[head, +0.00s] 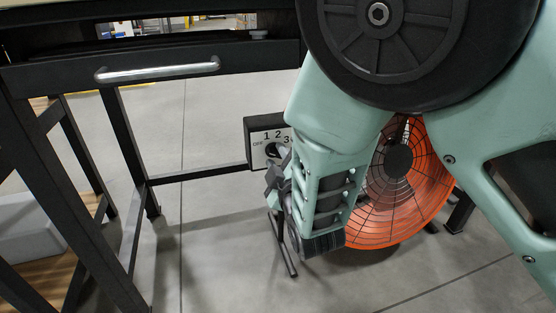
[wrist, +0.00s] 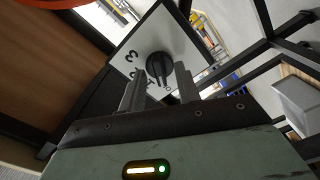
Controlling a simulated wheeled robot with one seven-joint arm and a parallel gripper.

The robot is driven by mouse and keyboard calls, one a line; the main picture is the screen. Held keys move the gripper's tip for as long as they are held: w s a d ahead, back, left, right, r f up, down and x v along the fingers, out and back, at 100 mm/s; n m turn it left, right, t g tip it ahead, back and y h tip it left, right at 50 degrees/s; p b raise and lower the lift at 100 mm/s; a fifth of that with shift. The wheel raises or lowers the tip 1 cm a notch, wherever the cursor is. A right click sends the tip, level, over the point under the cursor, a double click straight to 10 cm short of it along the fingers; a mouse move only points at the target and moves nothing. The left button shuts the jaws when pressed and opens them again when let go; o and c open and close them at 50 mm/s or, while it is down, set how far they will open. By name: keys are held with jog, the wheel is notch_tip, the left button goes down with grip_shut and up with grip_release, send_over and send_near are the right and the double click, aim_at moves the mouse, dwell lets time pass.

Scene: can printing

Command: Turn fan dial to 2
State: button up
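The fan dial is a round black knob (wrist: 158,66) on a light panel with numbers around it, seen in the wrist view. In the head view its dark control box (head: 256,125) shows OFF, 1, 2 and 3, and the knob is partly hidden by my gripper (head: 272,172). In the wrist view my gripper (wrist: 157,72) is open, with one finger on each side of the knob. I cannot tell whether the fingers touch it, nor which number it points to. The orange fan (head: 425,185) stands right of the box, partly behind my arm.
A dark table with a drawer handle (head: 158,70) stands at the left. Its legs and a low crossbar (head: 200,173) run toward the box. A grey bin (head: 40,225) sits on a wooden shelf at far left. The floor (head: 215,240) between is clear.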

grip_shut()
jog(key=shift+m, duration=0.4)
jog(key=m, duration=0.3)
jog(key=shift+d+m, duration=0.1)
jog(key=shift+m, duration=0.2)
jog(key=m, duration=0.3)
jog(key=shift+m, duration=0.4)
jog(key=m+b, duration=0.1)
jog(key=m, duration=0.2)
jog(key=shift+m+b, duration=0.6)
jog(key=shift+m, duration=1.6)
